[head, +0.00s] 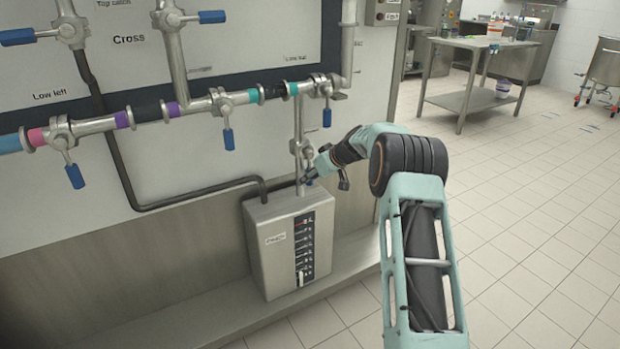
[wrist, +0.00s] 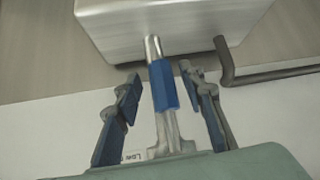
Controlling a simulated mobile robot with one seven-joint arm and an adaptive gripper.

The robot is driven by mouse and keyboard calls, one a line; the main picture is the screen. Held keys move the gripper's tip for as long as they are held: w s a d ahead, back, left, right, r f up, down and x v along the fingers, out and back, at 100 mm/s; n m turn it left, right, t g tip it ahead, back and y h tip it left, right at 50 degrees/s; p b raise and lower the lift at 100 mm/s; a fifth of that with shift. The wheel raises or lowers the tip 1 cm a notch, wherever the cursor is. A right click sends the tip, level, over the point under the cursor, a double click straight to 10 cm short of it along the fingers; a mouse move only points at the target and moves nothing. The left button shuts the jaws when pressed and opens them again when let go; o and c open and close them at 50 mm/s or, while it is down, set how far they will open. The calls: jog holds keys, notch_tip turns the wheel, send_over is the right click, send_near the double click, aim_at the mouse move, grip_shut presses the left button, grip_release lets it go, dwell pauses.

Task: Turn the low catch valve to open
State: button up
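The low catch valve (head: 301,148) sits on the short vertical pipe above the metal box, partly hidden by my gripper in the head view. In the wrist view its blue handle (wrist: 163,87) lies in line with the pipe, which runs on to the box. A label beginning "Low" (wrist: 137,157) shows partly beside it. My gripper (wrist: 160,77) is open, with one finger on each side of the handle and a visible gap on both sides. In the head view my gripper (head: 313,176) is at the vertical pipe, just above the box.
The metal box (head: 276,253) with a row of indicators stands below the valve on a ledge (head: 215,318). A horizontal pipe (head: 95,126) with several other blue-handled valves crosses the panel. A dark bent hose (head: 190,194) runs into the box. Open tiled floor lies right.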

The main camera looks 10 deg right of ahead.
jog(key=v, duration=1.2)
dwell(1.3)
